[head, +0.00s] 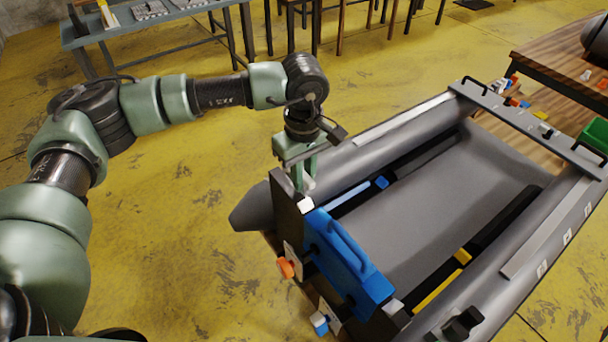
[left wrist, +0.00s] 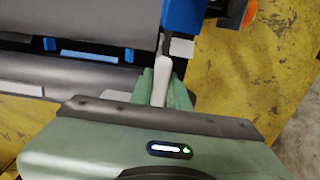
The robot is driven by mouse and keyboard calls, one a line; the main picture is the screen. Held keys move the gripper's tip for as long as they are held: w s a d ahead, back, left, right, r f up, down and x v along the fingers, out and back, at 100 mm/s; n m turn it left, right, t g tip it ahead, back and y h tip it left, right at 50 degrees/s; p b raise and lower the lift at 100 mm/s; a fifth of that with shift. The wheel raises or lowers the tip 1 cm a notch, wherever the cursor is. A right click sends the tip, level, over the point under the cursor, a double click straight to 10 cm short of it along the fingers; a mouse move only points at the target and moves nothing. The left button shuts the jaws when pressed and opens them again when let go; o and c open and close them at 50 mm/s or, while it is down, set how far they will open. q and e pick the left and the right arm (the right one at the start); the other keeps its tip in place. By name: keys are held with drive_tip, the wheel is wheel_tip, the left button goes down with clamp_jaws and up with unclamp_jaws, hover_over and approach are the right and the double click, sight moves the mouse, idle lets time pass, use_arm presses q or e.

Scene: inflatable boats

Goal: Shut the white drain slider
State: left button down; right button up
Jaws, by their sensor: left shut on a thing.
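My left gripper (head: 304,174) is at the left end of the dark transom board (head: 286,200) of the grey inflatable boat (head: 440,200). In the left wrist view its green fingers (left wrist: 162,88) are closed around a long white piece (left wrist: 163,72), which looks like the white drain slider. The slider's lower end is hidden between the fingers. A smaller white block (left wrist: 181,48) sits beside it at the board's edge, and also shows in the head view (head: 306,205). My right gripper is not in view.
A blue part with a handle (head: 345,255) sits on the transom. An orange knob (head: 285,268) and a blue knob (head: 320,322) stick out on its outer side. A wooden table (head: 560,60) stands at the right, a grey bench (head: 150,20) at the back. The yellow floor at left is clear.

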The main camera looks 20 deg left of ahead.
use_arm(q)
drive_tip(key=shift+a+f, duration=0.1)
drive_tip(key=shift+f, duration=0.25)
drive_tip(key=c, duration=1.2)
unclamp_jaws()
drive_tip(key=shift+c, duration=0.2)
drive_tip(key=shift+r, duration=0.1)
drive_tip(key=shift+r+p, duration=1.3)
drive_tip(key=shift+r, duration=2.2)
drive_tip(key=shift+f, duration=0.1)
